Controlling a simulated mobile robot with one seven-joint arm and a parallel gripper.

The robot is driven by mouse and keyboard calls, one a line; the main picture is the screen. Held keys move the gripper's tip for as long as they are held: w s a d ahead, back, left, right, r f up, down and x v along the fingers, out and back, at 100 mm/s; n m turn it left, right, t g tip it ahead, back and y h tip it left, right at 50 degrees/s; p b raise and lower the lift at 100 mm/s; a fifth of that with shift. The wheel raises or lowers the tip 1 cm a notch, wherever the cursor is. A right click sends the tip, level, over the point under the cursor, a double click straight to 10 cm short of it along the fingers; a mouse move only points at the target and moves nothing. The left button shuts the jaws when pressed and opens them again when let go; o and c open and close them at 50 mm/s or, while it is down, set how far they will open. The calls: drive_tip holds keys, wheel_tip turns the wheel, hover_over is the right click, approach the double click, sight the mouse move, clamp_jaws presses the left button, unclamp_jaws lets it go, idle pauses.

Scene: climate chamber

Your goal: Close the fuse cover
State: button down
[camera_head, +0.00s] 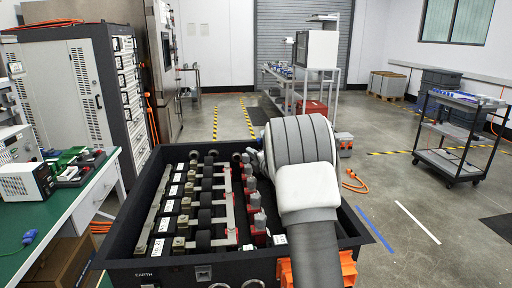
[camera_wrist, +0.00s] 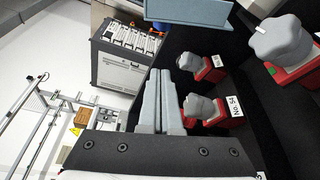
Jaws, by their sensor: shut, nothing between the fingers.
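A black open-topped fuse box (camera_head: 205,269) stands in front of me in the head view. Inside are rows of metal bars with black round parts and a row of red-based units with grey knobs (camera_head: 259,221). In the wrist view, red-based units with grey knobs (camera_wrist: 203,107) lie right of my gripper, one beside a "No. 54" label. My gripper (camera_wrist: 165,72) shows as two grey fingers lying together, shut and empty. I cannot make out which part is the fuse cover.
A green-topped bench (camera_head: 70,205) with instruments stands close on the left. A grey rack cabinet (camera_head: 75,90) is behind it. A dark trolley (camera_head: 445,160) stands on the right. The floor between box and trolley is mostly clear, with an orange cable (camera_head: 355,184) on it.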

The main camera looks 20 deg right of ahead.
drive_tip(key=shift+w+d+r, duration=0.2)
drive_tip(key=shift+w+d, duration=0.7)
drive_tip(key=shift+w, duration=0.1)
drive_tip(key=shift+w+d+r, duration=0.2)
drive_tip(key=shift+w+d, duration=0.65)
drive_tip(key=shift+w, duration=0.1)
